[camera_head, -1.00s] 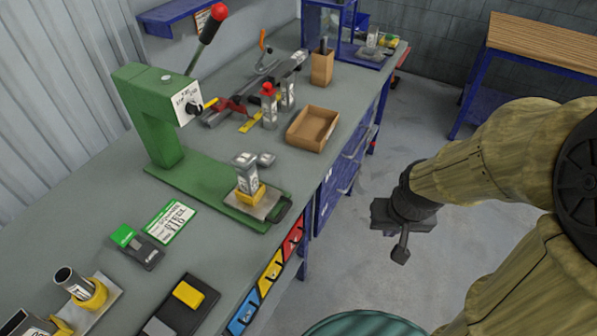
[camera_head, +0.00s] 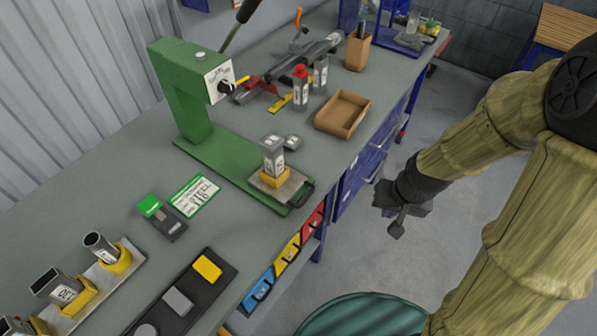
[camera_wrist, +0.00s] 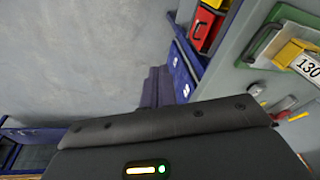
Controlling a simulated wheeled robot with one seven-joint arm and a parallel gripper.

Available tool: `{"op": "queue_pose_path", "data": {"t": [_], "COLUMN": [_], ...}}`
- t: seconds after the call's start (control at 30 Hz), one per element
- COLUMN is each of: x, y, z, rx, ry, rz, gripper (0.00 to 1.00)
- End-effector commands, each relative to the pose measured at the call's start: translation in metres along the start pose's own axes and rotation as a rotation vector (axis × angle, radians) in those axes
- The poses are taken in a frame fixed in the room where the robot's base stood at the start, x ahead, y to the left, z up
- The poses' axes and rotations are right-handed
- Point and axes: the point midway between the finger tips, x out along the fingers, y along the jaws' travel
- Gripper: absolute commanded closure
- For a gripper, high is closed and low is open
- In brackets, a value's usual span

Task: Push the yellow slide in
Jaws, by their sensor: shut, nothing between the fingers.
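A green press (camera_head: 195,105) stands on the bench, its flat base reaching toward the front edge. On the front end of that base is a metal slide plate (camera_head: 287,190) with a yellow block (camera_head: 272,178) and a dark handle at its front. A labelled metal tube (camera_head: 273,155) stands upright in the yellow block. The yellow block also shows in the wrist view (camera_wrist: 290,50), at upper right, beside a label. My gripper (camera_head: 397,225) is shut and empty, hanging over the floor to the right of the bench, well apart from the slide.
A black panel with a yellow block (camera_head: 207,268) and a grey block lies near the front edge. A tube rack (camera_head: 130,262), green-topped box (camera_head: 150,205), cardboard tray (camera_head: 343,112) and red-topped bottle (camera_head: 300,85) are on the bench. Coloured bins (camera_head: 287,252) hang below.

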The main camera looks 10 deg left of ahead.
Motion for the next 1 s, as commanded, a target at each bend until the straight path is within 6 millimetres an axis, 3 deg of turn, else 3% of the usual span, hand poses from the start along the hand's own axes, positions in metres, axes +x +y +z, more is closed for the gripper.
{"op": "queue_pose_path", "data": {"t": [0.3,0.43,0.6,0.77,1.0], "x": [0.050,0.055,0.047,0.039,0.038], "y": [-0.076,-0.111,-0.149,-0.165,-0.167], "z": [-0.023,-0.035,-0.058,-0.073,-0.075], "rx": [0.121,0.214,0.354,0.434,0.442], "ry": [-0.033,-0.031,-0.016,-0.002,0.001], "rz": [-0.267,-0.405,-0.581,-0.668,-0.679], "gripper": [1.00,1.00,1.00,1.00,1.00]}}
